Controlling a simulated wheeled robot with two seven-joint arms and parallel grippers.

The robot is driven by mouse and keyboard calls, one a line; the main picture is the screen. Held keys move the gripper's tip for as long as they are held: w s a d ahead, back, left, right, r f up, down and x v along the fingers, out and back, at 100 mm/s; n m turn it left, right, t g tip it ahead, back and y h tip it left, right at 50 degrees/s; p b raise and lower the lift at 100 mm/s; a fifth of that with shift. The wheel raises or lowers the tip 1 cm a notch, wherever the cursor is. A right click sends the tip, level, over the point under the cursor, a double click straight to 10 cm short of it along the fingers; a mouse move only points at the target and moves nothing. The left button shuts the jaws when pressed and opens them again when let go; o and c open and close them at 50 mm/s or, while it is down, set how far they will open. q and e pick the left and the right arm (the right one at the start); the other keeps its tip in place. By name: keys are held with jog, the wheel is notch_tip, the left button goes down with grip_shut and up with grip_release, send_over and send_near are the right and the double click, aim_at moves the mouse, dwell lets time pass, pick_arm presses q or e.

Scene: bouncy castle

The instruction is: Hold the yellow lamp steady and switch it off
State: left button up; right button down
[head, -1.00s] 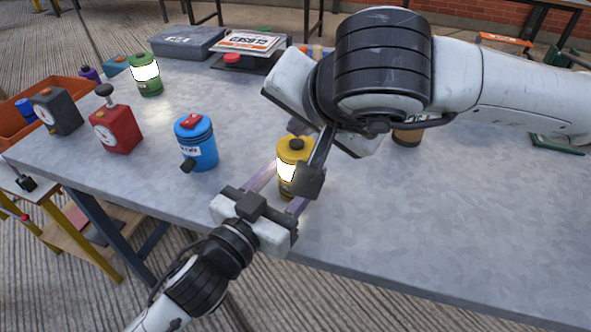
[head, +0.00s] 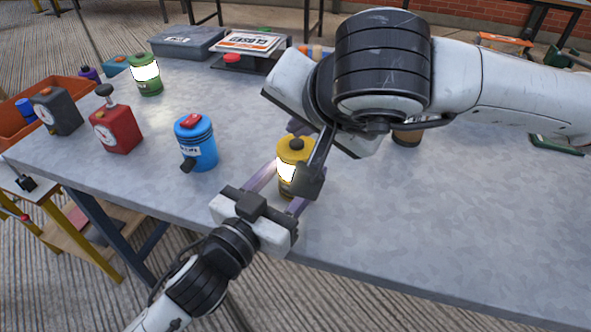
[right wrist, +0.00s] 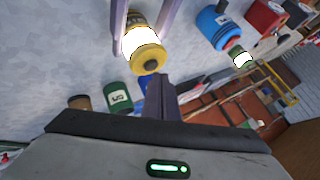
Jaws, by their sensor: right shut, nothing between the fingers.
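The yellow lamp (head: 293,150) stands upright near the table's front edge, its white panel glowing. It also shows in the right wrist view (right wrist: 146,56), with a dark button (right wrist: 152,66) on top. My left gripper (head: 283,184) reaches in from the front, its two fingers flanking the lamp's body and appearing shut on it. My right gripper (head: 309,181) is shut and empty, pointing down just right of the lamp in the head view and hiding part of its side. In the right wrist view its fingertips (right wrist: 158,78) are close to the button; I cannot tell whether they touch.
A blue canister (head: 197,146), a red box with a dial (head: 116,131), a dark grey box (head: 57,111) and a lit green lamp (head: 147,76) stand to the left. A grey case (head: 178,43) and a sign (head: 250,43) lie behind. The table (head: 430,230) is clear at right front.

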aim_at(299, 151)
jog(key=shift+f, duration=0.4)
dwell(0.3)
jog(key=shift+r, duration=0.45)
jog(key=shift+r, duration=0.1)
notch_tip(299, 151, up, 6)
jog(key=shift+f, duration=0.1)
dwell(0.5)
